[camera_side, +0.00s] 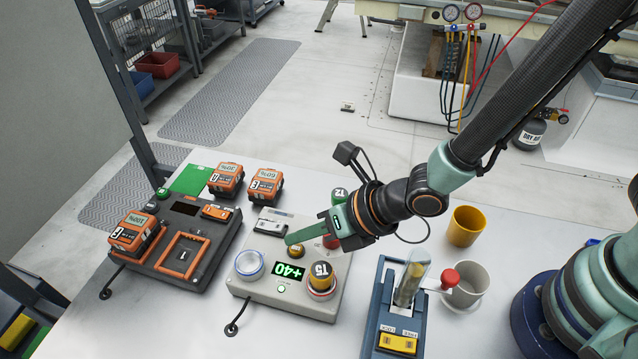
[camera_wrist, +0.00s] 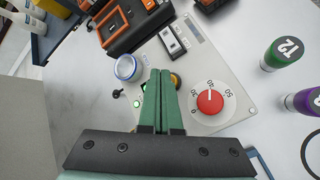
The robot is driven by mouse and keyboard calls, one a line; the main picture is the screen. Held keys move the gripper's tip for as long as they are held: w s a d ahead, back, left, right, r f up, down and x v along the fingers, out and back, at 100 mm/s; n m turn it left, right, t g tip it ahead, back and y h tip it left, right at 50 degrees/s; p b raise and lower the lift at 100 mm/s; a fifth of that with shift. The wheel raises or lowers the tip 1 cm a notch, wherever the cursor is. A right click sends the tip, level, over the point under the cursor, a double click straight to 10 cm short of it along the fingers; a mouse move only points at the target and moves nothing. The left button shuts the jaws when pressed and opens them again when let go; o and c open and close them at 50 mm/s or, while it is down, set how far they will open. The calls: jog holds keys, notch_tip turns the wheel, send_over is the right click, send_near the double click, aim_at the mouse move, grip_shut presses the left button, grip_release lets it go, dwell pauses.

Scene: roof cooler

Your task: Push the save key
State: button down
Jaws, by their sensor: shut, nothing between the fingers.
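A grey control box (camera_side: 240,283) on the table carries a lit green "+40" display (camera_side: 289,271), a yellow round button (camera_side: 296,251), a small lit green button (camera_side: 281,289) and a red dial. I cannot read a save label on any key. My gripper (camera_side: 288,240) has long green fingers, shut and empty, with the tips over the box close by the yellow button; I cannot tell whether they touch it. In the wrist view the shut fingers (camera_wrist: 161,72) partly hide the yellow button (camera_wrist: 176,79) and cover the display. The red dial (camera_wrist: 210,101) is right of them.
A dark charger (camera_side: 170,270) with orange batteries stands left. A blue fixture (camera_side: 376,310), white mug (camera_side: 470,284) and yellow cup (camera_side: 465,226) stand right.

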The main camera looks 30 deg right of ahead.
aim_at(302, 255)
jog(key=shift+a+f, duration=0.1)
jog(key=shift+f, duration=0.25)
jog(key=shift+f, duration=0.45)
dwell(0.6)
jog(key=shift+r, duration=0.85)
notch_tip(302, 255, up, 5)
dwell(0.8)
